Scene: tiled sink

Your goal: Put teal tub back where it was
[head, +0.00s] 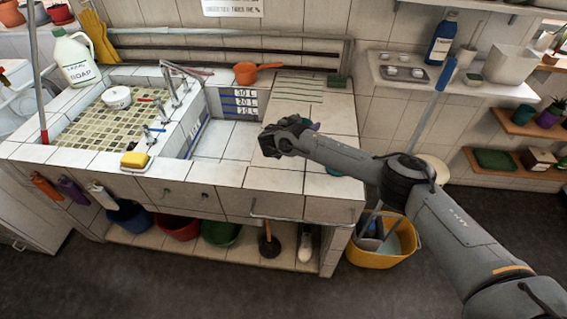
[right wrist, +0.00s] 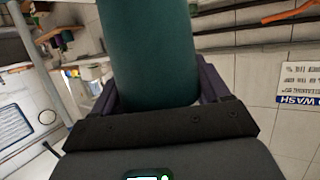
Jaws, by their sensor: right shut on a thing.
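The teal tub (right wrist: 150,50) fills the upper middle of the right wrist view, between the purple fingers of my right gripper (right wrist: 160,88). The gripper is shut on it. In the head view my right wrist hangs over the right part of the tiled sink counter (head: 272,180). I cannot tell the tub's height above the counter. My left gripper is in neither view.
A tiled basin (head: 100,125) with a white round container (head: 117,97) is at left, beside taps and a yellow sponge (head: 134,160). An orange pan (head: 256,74) and green sponge (head: 337,81) lie at the back. A yellow bucket (head: 372,259) stands right of the counter.

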